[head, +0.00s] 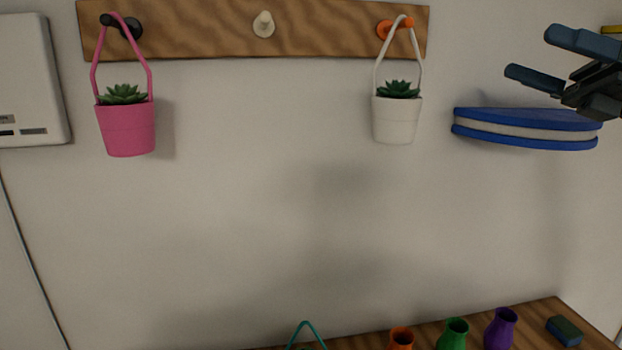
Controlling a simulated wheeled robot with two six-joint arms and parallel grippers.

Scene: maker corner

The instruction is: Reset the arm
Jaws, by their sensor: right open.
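My right gripper (531,58) is at the upper right, with its two dark fingers spread apart and nothing between them. It is in front of the wall, above the blue and white rounded shelf (525,131) in the picture. My left gripper is not in view. A pink pot (127,130) with a succulent hangs by its strap from the black peg at the left of the wooden rail (200,35). A white pot (396,120) with a succulent hangs by its strap from the orange peg (388,29) at the right.
The middle cream peg (263,25) is bare. On the wooden surface (545,312) below stand an orange vase (401,338), a green vase (453,334), a purple vase (500,328) and a dark block (565,331). A teal strap (306,328) shows at the bottom edge. A white box (30,80) is at the left.

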